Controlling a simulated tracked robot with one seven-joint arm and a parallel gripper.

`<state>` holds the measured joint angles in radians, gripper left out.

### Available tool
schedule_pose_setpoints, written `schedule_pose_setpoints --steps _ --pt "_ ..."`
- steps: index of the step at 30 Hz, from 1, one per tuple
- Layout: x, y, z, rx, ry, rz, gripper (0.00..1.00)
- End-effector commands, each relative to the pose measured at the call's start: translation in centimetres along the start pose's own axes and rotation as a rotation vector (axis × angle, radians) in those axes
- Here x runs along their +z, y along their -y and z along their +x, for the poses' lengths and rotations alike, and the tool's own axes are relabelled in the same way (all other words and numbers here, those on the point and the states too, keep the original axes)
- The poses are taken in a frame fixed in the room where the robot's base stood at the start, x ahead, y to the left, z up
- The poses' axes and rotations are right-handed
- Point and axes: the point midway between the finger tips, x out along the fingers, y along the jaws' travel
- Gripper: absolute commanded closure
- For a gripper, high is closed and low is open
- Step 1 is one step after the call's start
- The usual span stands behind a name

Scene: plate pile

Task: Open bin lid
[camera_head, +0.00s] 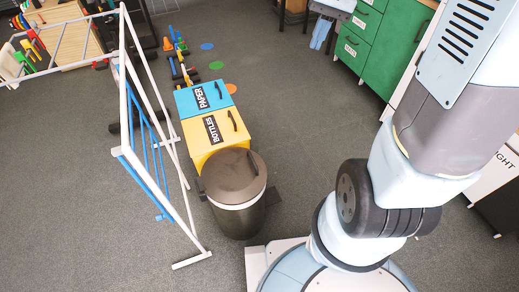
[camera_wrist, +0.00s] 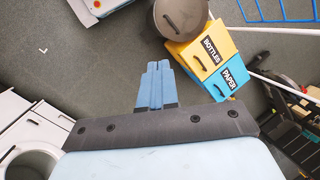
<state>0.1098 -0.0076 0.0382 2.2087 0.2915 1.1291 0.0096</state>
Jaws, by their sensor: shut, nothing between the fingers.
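A round dark-grey bin (camera_head: 238,217) with its round lid (camera_head: 233,168) shut stands near the middle of the head view. Behind it are a yellow BOTTLES bin (camera_head: 191,133) and a blue PAPER bin (camera_head: 185,102), both with flat lids shut and dark handles on top. In the wrist view the round lid (camera_wrist: 186,14), the BOTTLES bin (camera_wrist: 227,46) and the PAPER bin (camera_wrist: 231,83) show at the upper right. My gripper (camera_wrist: 155,66) is shut and empty, apart from all the bins. Its blue fingers also show at the top of the head view (camera_head: 318,46).
A white and blue frame rack (camera_head: 160,165) stands close to the left of the bins. Green drawers (camera_head: 372,45) stand at the upper right. Coloured discs (camera_head: 216,65) lie on the floor behind the bins. Grey floor right of the bins is clear.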

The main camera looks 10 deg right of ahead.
Motion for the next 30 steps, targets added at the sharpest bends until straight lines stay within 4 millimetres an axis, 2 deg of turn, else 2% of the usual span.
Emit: schedule_pose_setpoints --steps 3,17,30 --pt "-2.3 0.1 2.0 -0.031 0.085 0.042 1.00" --pt "-9.7 -0.2 10.6 -0.166 0.387 0.198 1.00" --pt "-14.9 -1.7 21.1 -0.317 0.665 0.358 1.00"
